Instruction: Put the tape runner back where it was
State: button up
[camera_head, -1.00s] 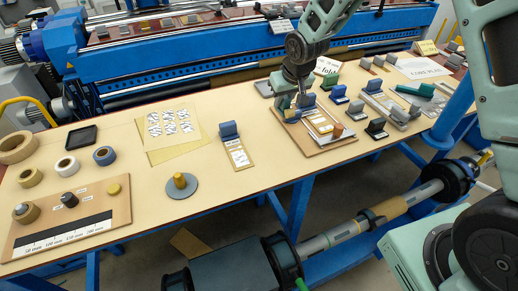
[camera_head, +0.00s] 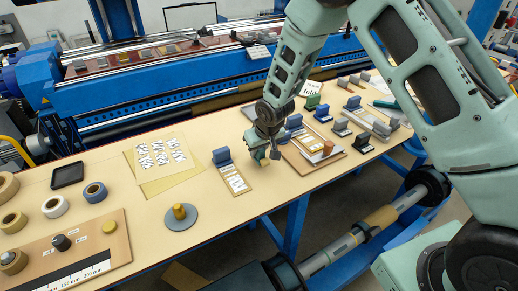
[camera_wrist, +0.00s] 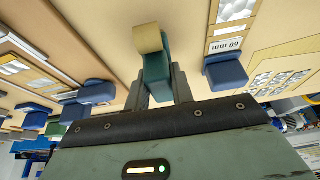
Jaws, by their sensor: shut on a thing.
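My gripper (camera_wrist: 158,95) is shut on the tape runner (camera_wrist: 155,75), a dark green block with a beige end (camera_wrist: 147,40) that points away from the jaws. In the head view my gripper (camera_head: 264,153) is above the table between a blue block on a narrow card (camera_head: 237,182) and a brown board (camera_head: 328,161). The tape runner is small and mostly hidden by the gripper there.
The brown board carries a pale tray and a small orange-brown block (camera_head: 327,148). More blue, green and grey blocks stand to its right. A grey disc with a yellow knob (camera_head: 180,216) and several tape rolls lie left. Bare tabletop (camera_head: 285,185) shows between card and board.

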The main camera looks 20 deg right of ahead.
jog(key=shift+f, duration=0.55)
jog(key=shift+f, duration=0.25)
jog(key=o, duration=1)
jog(key=shift+r, duration=0.1)
jog(key=shift+c, duration=0.2)
jog(key=shift+r, duration=0.1)
